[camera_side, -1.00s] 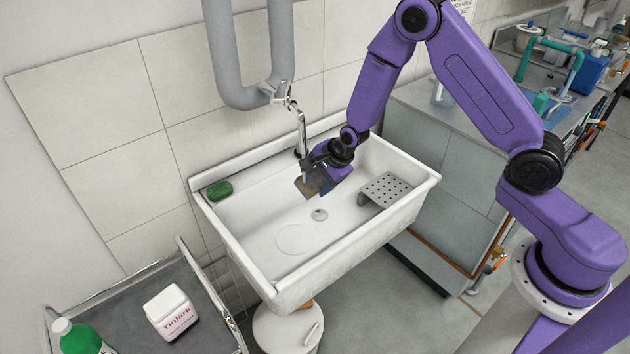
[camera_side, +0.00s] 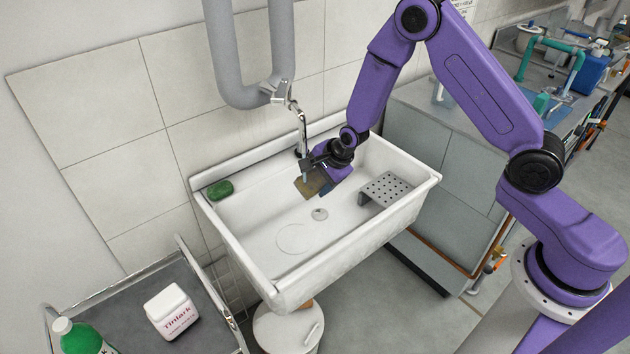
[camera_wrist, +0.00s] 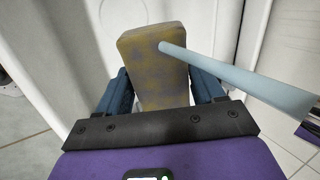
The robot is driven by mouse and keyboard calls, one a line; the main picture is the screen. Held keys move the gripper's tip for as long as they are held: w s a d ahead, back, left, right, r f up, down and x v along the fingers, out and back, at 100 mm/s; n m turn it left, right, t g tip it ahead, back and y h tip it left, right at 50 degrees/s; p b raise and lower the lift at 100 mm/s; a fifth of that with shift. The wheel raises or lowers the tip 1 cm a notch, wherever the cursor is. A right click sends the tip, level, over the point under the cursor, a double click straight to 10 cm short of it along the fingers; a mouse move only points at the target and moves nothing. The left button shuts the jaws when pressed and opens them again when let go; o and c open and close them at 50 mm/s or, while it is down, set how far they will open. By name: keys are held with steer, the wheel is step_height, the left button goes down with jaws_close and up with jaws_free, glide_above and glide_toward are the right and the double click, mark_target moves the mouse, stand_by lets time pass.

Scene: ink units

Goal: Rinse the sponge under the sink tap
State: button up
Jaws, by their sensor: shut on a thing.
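The sponge (camera_side: 307,188) is a brownish-yellow block with grey stains. It is held over the sink basin, below the tap (camera_side: 302,132). My gripper (camera_side: 319,179) is shut on it; in the wrist view the sponge (camera_wrist: 155,75) sits between the two blue fingers and sticks out beyond them. A pale blue stream of water (camera_side: 305,174) comes down from the tap. In the wrist view the stream (camera_wrist: 240,81) meets the sponge's upper face near its right edge. The white sink (camera_side: 350,243) has a drain (camera_side: 319,214) under the sponge.
A grey perforated stand (camera_side: 386,189) is in the basin's right part. A green bar (camera_side: 220,190) lies on the sink's back left corner. A cart (camera_side: 110,315) at lower left holds a white container (camera_side: 171,312) and a green bottle (camera_side: 80,338). The basin's front left is clear.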

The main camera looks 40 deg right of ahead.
steer(key=shift+d, duration=0.15)
steer(key=shift+w+d, duration=0.15)
steer(key=shift+d, duration=0.3)
steer(key=s+d, duration=0.1)
steer(key=s, duration=0.6)
steer(key=shift+s+d, duration=0.4)
stand_by(0.6)
stand_by(1.1)
steer(key=s+d+r, duration=0.1)
steer(key=s+r, duration=0.3)
steer(key=s, duration=0.1)
stand_by(0.5)
steer(key=shift+d, duration=0.1)
stand_by(0.3)
